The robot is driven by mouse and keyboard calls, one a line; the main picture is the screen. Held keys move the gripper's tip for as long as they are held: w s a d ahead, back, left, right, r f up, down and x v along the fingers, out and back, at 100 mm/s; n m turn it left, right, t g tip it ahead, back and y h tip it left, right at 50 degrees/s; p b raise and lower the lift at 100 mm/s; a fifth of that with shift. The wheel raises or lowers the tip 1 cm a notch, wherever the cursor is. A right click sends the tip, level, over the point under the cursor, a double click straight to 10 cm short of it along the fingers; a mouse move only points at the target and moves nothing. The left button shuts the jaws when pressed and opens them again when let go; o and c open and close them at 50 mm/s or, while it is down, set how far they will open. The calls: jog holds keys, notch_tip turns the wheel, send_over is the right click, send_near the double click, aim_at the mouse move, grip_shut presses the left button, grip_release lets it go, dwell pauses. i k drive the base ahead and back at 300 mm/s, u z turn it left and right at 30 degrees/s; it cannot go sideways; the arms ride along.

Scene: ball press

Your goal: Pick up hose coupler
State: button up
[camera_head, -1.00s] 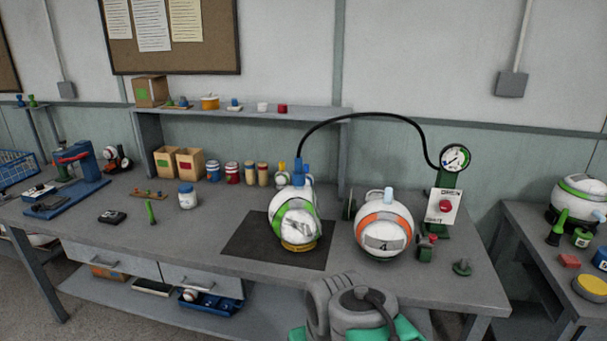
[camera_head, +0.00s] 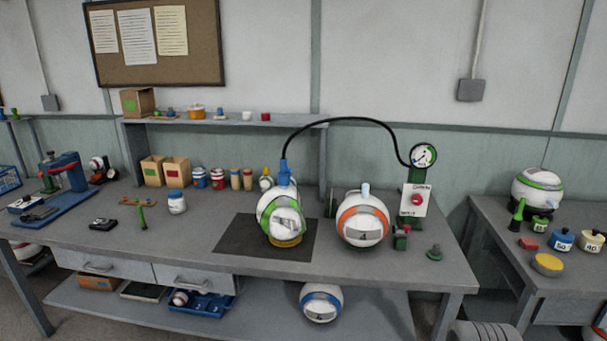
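The hose coupler (camera_head: 284,172) is a blue piece at the end of a black hose (camera_head: 345,119). It sits upright on top of a white ball with a green band (camera_head: 281,214); whether it is locked on cannot be told. The ball rests on a yellow ring (camera_head: 285,241) on a dark mat (camera_head: 236,240). The hose arches right to a green stand with a round gauge (camera_head: 423,156) and a red button (camera_head: 416,200). My gripper is not in view; only a grey ribbed part of my arm shows at the bottom right edge.
An orange-banded ball (camera_head: 362,222) stands right of the mat. A low shelf (camera_head: 222,120) runs behind, with jars and cartons below it. A blue-banded ball (camera_head: 321,302) lies under the bench. A side table (camera_head: 497,249) at right holds another ball and weights.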

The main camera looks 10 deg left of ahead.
aim_at(283, 176)
jog(key=u, duration=0.2)
jog(key=i, duration=1.15)
jog(key=u, duration=1.15)
jog(key=i, duration=0.9)
jog(key=u, duration=1)
